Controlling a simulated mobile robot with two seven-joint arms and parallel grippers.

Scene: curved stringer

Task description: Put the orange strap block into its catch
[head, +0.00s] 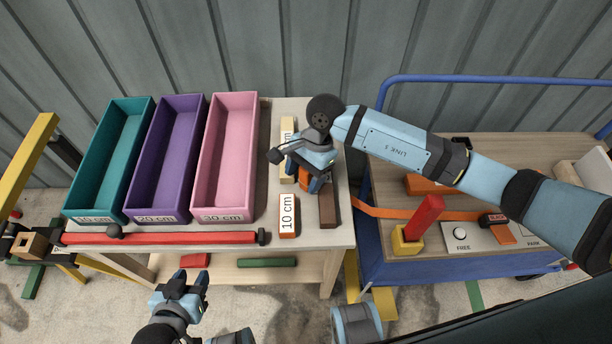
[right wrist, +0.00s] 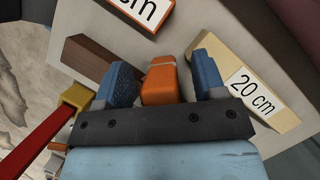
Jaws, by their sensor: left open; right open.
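An orange block (right wrist: 160,82) stands on the table between the open fingers of my right gripper (right wrist: 165,85), with a gap on each side. In the head view my right gripper (head: 305,178) is low over the table's right part, and the orange block (head: 305,176) is mostly hidden by it. An orange strap (head: 400,212) runs across the blue trolley from its left edge toward a small orange piece (head: 502,234) beside a black label. Which piece is the catch is not clear. My left gripper (head: 187,283) is open and empty in front of the table.
Teal (head: 75,212), purple (head: 150,214) and pink (head: 222,214) bins stand on the table. A red bar (head: 180,238) lies in front. A 10 cm block (head: 288,214), a 20 cm block (right wrist: 262,98) and a brown bar (head: 327,210) surround my right gripper. A red lever (head: 427,213) rises from the trolley.

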